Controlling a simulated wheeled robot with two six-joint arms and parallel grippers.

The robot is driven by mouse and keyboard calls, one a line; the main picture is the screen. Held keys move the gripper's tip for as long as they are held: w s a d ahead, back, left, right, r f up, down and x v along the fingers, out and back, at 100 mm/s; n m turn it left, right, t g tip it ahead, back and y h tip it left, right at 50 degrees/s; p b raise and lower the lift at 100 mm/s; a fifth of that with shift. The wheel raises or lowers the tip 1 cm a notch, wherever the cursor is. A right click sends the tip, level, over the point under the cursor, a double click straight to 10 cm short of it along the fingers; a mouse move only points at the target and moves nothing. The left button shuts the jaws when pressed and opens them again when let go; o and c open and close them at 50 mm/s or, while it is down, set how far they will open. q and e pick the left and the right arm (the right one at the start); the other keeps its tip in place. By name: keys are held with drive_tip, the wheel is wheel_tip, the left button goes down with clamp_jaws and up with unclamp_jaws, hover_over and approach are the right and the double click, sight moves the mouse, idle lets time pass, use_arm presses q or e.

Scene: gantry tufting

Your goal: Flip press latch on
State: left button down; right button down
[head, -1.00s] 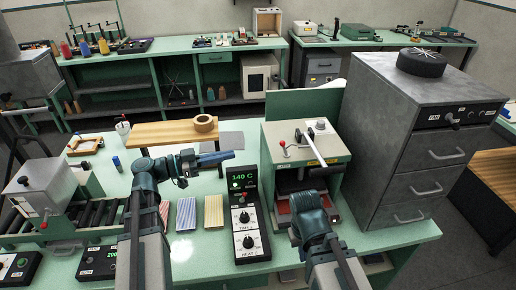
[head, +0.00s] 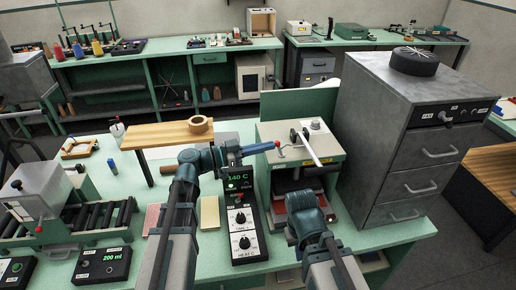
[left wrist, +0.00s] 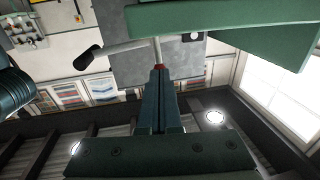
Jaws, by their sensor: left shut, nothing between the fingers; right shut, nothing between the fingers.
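The press (head: 335,158) is a cream and green box with a dark open mouth. On its top is a pale lever (head: 310,150) with a black grip, which also shows in the left wrist view (left wrist: 125,46). A small red-tipped latch (head: 278,144) stands at its left front edge. My left gripper (head: 272,147) is shut and empty, its tip right at the latch. In the left wrist view the red part (left wrist: 157,66) is just beyond the closed fingers; whether they touch, I cannot tell. My right gripper (head: 303,198) is shut and empty before the press mouth.
A control box (head: 241,222) reading 140 C stands left of the press, below my left forearm. A wooden shelf (head: 160,134) with a tape ring (head: 199,124) is behind my left arm. A grey drawer cabinet (head: 385,130) blocks the right side.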

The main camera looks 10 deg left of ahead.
idle(0.3)
use_arm(q)
drive_tip(key=d+r+g+y+p, duration=0.1)
drive_tip(key=y+p, duration=0.1)
drive_tip(key=p, duration=0.4)
drive_tip(key=w+d+r+g+y+p, duration=0.1)
drive_tip(key=r+y+p, duration=0.1)
drive_tip(key=p, duration=0.4)
drive_tip(key=shift+d+m, duration=0.3)
drive_tip(key=shift+m, duration=0.1)
drive_tip(key=shift+d+f+y, duration=0.15)
drive_tip(key=shift+f+y, duration=0.1)
drive_tip(key=shift+y, duration=0.15)
drive_tip(key=shift+d+f, duration=0.1)
drive_tip(key=shift+f, duration=0.1)
drive_tip(key=shift+r, duration=0.15)
drive_tip(key=shift+r+p, duration=0.7)
drive_tip(key=shift+p, duration=0.2)
